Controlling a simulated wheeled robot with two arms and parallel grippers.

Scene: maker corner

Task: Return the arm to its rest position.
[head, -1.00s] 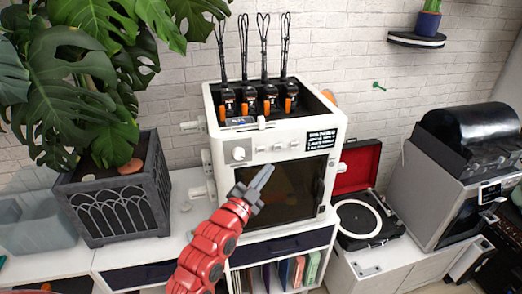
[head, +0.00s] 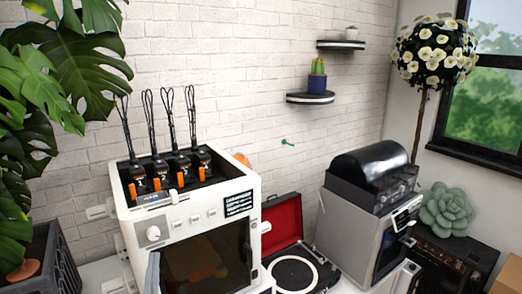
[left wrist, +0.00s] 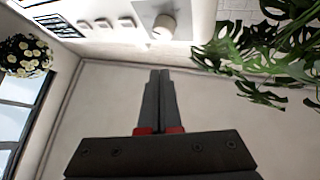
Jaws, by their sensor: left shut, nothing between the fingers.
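My left gripper (head: 152,272) shows only as a grey fingertip at the bottom edge of the head view, in front of the left part of the white printer (head: 185,226). In the left wrist view, the gripper (left wrist: 160,73) is shut, its two dark fingers together with nothing between them. The printer's white front with a round knob (left wrist: 164,27) shows beyond the fingers at the top of that view. The rest of the left arm is hidden below the head view. My right gripper is not in view.
A leafy plant (head: 75,60) stands at the left. A record player (head: 295,272) with a red lid and a grey machine (head: 345,235) stand to the printer's right. Small wall shelves (head: 310,98) hang above. A flowering tree (head: 432,52) is by the window.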

